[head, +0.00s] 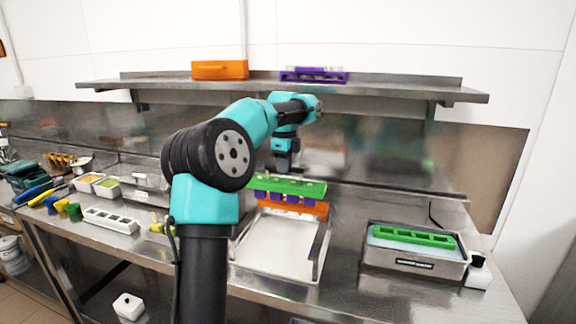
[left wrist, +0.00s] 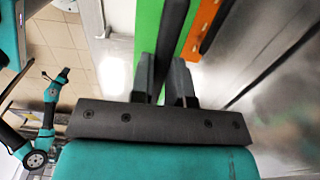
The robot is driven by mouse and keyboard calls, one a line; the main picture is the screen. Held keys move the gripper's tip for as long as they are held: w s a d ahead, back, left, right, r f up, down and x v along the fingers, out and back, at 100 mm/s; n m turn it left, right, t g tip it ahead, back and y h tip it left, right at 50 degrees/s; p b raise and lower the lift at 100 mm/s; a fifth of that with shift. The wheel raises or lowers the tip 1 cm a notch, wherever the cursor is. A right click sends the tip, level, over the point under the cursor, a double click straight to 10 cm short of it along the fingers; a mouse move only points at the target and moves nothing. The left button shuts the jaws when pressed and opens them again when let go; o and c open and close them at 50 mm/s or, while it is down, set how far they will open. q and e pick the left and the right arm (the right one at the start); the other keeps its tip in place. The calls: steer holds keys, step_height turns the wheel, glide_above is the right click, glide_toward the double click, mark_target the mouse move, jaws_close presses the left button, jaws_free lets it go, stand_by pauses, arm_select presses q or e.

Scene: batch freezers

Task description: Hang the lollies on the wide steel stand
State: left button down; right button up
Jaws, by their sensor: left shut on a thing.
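My left gripper (head: 288,168) is shut on the green lolly holder (head: 290,184), gripping it from above. In the left wrist view the fingers (left wrist: 163,85) close on a dark strip along the green bar (left wrist: 148,25). Purple lollies (head: 292,199) hang below the holder in the head view. An orange bar (head: 312,208) shows just behind and below them, and also in the left wrist view (left wrist: 204,28). A steel stand with side rails (head: 322,250) surrounds a pale tray (head: 272,246) below. I cannot tell whether the lollies touch it. My right gripper is not in view.
A steel bath (head: 414,262) with a green mould (head: 412,236) stands right, beside a white bottle (head: 479,272). A white mould (head: 111,220) and small tubs (head: 100,184) stand left. The overhead shelf (head: 380,88) holds an orange box (head: 220,70) and a purple mould (head: 313,75).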

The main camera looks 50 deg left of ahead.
mark_target(284, 182)
arm_select(q)
steer(key=shift+f, duration=2.7)
step_height(284, 182, down, 7)
stand_by(5.0)
